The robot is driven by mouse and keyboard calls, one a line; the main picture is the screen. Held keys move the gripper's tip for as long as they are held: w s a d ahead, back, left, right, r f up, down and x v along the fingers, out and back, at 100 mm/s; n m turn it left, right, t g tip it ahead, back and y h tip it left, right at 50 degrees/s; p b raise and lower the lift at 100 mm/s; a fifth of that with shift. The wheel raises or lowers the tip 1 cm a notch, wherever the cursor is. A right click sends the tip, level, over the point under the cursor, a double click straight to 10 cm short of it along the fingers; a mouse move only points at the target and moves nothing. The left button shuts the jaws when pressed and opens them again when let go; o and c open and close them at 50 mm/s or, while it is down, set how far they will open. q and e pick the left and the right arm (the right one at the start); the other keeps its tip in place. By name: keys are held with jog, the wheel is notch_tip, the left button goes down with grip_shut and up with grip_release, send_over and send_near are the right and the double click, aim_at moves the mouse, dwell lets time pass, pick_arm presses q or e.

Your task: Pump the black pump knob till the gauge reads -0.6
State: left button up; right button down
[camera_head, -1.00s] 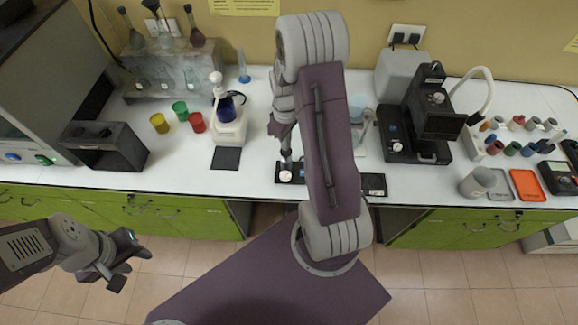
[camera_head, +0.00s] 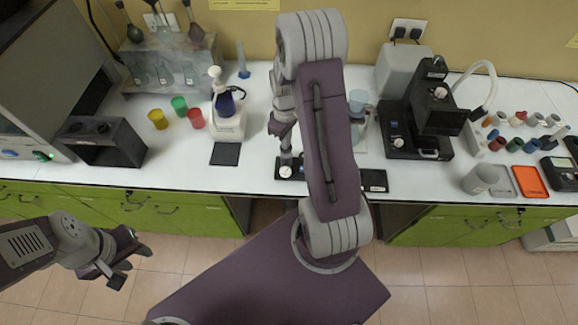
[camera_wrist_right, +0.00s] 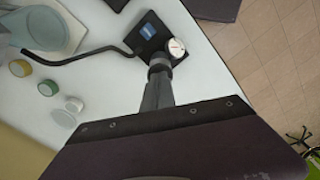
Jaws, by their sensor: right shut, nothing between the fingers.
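The pump is a small black block with a round white-faced gauge (camera_head: 285,171) at the bench's front edge. In the right wrist view the gauge (camera_wrist_right: 177,47) sits just beyond my fingertips, beside a blue patch on the block. Its reading is too small to make out. My right gripper (camera_wrist_right: 158,80) points down over the block, shut and empty, with its tips at or just above a dark round knob (camera_wrist_right: 159,63). I cannot tell whether they touch. My left gripper (camera_head: 130,262) is open and empty, off the bench.
A black tube runs from the block toward a pale flask (camera_wrist_right: 48,27) in the wrist view. Several coloured cups stand at the left.

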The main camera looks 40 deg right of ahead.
jog(key=shift+f+b, duration=0.45)
jog(key=shift+f, duration=0.4)
jog(key=shift+r, duration=0.1)
jog(key=shift+r+p, duration=1.75)
jog(key=shift+r, duration=0.05)
notch_tip(320, 180, up, 5)
jog(key=p, duration=0.4)
